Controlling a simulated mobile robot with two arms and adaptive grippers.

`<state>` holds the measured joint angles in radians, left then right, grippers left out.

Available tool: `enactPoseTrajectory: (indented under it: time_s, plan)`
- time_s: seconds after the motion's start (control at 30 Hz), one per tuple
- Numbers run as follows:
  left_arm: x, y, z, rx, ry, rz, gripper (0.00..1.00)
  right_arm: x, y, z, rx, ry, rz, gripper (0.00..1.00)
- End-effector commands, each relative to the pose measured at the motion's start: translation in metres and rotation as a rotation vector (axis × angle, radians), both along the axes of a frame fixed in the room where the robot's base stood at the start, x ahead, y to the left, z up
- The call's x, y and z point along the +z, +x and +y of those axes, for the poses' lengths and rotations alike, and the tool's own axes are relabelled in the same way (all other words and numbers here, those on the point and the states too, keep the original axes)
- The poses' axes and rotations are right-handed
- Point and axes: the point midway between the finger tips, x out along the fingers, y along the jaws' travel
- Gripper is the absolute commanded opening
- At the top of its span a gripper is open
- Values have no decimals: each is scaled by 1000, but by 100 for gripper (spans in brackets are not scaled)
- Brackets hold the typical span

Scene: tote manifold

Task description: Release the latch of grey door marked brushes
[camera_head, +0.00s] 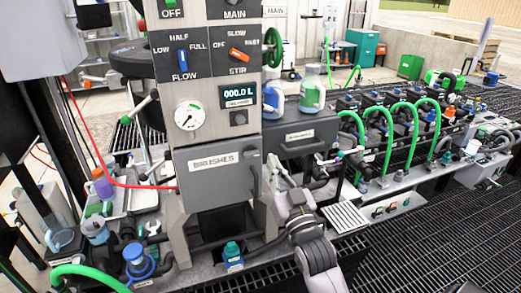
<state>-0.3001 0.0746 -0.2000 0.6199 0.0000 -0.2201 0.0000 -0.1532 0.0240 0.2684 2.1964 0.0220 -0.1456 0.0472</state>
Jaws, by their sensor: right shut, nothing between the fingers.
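The grey door (212,182), marked BRUSHES on a white label, is on the front of the grey cabinet column. It looks closed. A dark grey upright handle or latch (252,174) sits at its right edge. My right gripper (273,165) reaches up from the bottom, just right of this handle. Its fingers are shut and empty, and they look close to the handle; I cannot tell whether they touch it. My left gripper is not in view.
Above the door are a dial gauge (189,115), a small display (238,95) and the FLOW and STIR knobs. A grey drawer (300,137) is to the right. Green hoses (400,118) stand further right. Bottles (97,229) crowd the bench at left.

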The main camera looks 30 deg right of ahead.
Motion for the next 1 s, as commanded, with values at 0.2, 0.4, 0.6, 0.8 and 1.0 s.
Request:
enactPoseTrajectory:
  time_s: [0.2, 0.4, 0.6, 0.8, 1.0]
  plan:
    - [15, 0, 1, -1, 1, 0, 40, 15, 29, -7, 1, -1, -2, 0]
    - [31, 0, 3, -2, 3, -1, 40, 30, 69, -17, 0, 0, -1, 0]
    - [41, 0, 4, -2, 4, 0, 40, 18, 90, -22, 0, 2, 8, 0]
    - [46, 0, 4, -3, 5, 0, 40, -3, 90, -21, 1, 0, 3, 0]
    - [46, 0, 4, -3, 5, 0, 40, -8, 89, -21, 1, 0, 0, 0]
